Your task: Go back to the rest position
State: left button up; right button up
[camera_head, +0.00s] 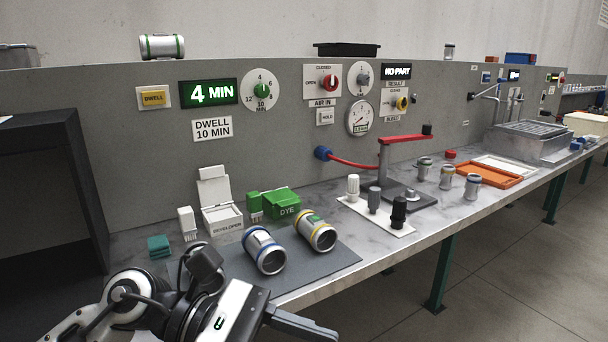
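My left gripper (300,323) is at the bottom of the head view, low in front of the bench, with its arm coming in from the lower left. One dark finger shows, pointing right. The other finger is not clearly seen, so its opening cannot be told. No object shows in it. My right gripper is out of view. A blue-ringed metal casting (264,250) and a yellow-ringed casting (315,231) lie on their sides on the grey mat (335,265), beyond and above the gripper in the picture.
On the bench stand a white developer box (219,203), a green dye box (282,204), a white plate with several fittings (376,219), a red-handled press (405,139) and an orange tray (486,174). A dark cabinet (50,190) stands left. Floor (520,260) is clear at the right.

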pick_arm(q)
notch_tip(320, 180, up, 4)
jog(key=w+n+t+h, duration=0.3)
jog(key=n+t+h, duration=0.4)
jog(key=n, duration=0.7)
jog(key=w+a+f+n+t+y, duration=0.2)
jog(key=a+f+n+t+y, duration=0.15)
jog(key=n+t, duration=0.55)
jog(key=w+a+f+n+t+y, duration=0.25)
jog(key=n+t+y, duration=0.2)
jog(key=n, duration=0.75)
jog(key=a+f+n+y+p, duration=0.1)
jog(key=a+f+n+y, duration=0.4)
jog(key=f+n+y, duration=0.55)
jog(key=s+a+f+n+g, duration=0.2)
jog(key=s+f+n+g, duration=0.4)
jog(key=s+f+n, duration=0.4)
notch_tip(320, 180, down, 4)
jog(key=shift+a+f+n, duration=0.15)
jog(key=shift+a+n, duration=0.15)
jog(key=shift+n, duration=0.15)
